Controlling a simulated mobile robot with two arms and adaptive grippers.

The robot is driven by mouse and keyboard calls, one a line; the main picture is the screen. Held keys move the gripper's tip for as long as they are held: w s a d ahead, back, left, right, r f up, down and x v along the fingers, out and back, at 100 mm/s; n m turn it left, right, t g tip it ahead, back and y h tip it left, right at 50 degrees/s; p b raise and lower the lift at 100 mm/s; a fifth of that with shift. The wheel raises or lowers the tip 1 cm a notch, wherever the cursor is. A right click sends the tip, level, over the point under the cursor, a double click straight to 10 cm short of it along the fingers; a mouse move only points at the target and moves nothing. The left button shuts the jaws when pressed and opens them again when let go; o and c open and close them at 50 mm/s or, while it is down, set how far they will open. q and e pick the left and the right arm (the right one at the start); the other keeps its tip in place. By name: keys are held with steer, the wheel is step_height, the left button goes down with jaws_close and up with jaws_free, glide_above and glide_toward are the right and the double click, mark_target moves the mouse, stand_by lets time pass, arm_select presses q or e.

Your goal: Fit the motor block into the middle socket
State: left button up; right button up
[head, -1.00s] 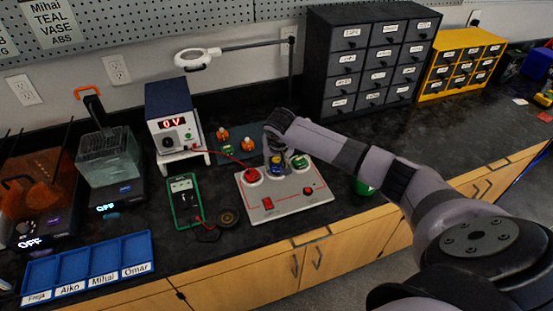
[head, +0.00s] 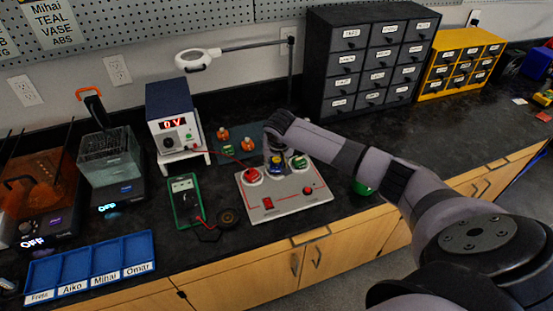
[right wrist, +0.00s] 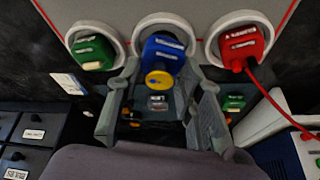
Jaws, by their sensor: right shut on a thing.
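The motor block (right wrist: 163,55) is blue with a yellow disc on its near face. It also shows in the head view (head: 277,166), partly covered by my gripper. My right gripper (right wrist: 161,70) is shut on it, one finger on each side; in the head view the gripper (head: 276,158) is over the board. The block is at the middle socket (right wrist: 165,20), its far end within the white ring. I cannot tell how deep it sits. The grey board (head: 290,205) has a red block (right wrist: 238,45) in one side socket and a green block (right wrist: 92,52) in the other. My left gripper is out of view.
A red cable runs from the red block to the power supply (head: 172,120), which reads 0 V. A multimeter (head: 184,200) lies left of the board. Orange-topped parts (head: 247,145) lie behind it. Dark drawers (head: 370,65) stand back right. The counter further right is mostly clear.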

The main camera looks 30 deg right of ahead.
steer(key=shift+f, duration=0.6)
steer(key=o, duration=0.9)
steer(key=shift+c, duration=0.2)
steer(key=p+v, duration=1.1)
steer(key=p, duration=0.3)
stand_by(0.5)
